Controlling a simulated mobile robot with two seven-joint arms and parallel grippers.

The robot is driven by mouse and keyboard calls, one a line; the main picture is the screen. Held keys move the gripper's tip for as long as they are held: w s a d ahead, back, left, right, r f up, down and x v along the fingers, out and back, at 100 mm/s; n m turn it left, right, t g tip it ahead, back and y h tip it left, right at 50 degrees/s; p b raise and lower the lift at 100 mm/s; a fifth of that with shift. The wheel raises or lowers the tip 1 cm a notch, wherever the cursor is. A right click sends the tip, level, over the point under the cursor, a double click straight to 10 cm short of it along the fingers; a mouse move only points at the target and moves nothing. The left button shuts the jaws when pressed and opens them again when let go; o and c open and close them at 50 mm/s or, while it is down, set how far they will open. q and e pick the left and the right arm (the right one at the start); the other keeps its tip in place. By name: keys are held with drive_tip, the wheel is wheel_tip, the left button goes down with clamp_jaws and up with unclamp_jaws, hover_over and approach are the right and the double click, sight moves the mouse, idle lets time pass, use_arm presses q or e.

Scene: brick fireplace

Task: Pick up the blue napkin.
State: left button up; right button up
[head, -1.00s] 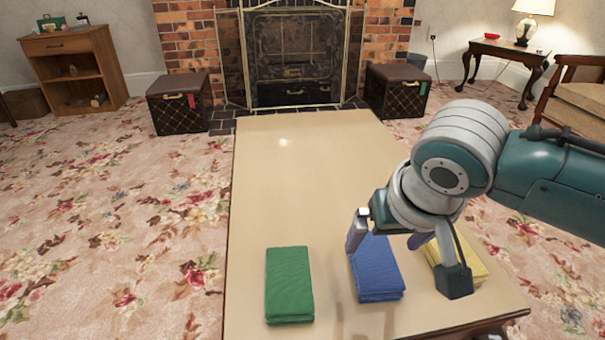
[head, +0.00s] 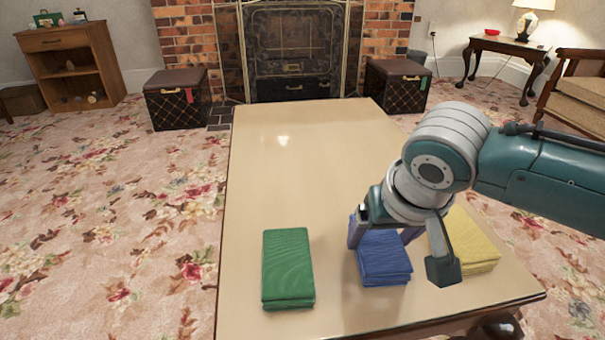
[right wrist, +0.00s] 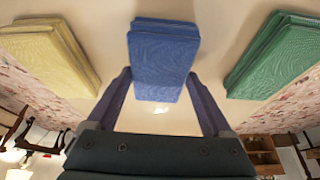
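The blue napkin (head: 384,265) is a thick folded stack lying on the table (head: 290,165) between a green and a yellow one. It also shows in the right wrist view (right wrist: 163,55). My right gripper (head: 383,237) is over the fireplace-side end of the blue napkin. In the right wrist view its two fingers (right wrist: 160,76) are spread, one on each side of that end. I cannot tell whether they touch it. The head view partly hides that end behind the gripper. My left gripper is out of view.
The green napkin (head: 288,265) lies to the left, with a gap. The yellow napkin (head: 472,245) lies close on the right, partly behind my right wrist. The table's fireplace end is clear. Two dark boxes (head: 178,100) (head: 397,88) stand beyond it on the carpet.

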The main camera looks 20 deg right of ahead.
drive_tip(key=c, duration=0.7)
drive_tip(key=shift+o, duration=0.2)
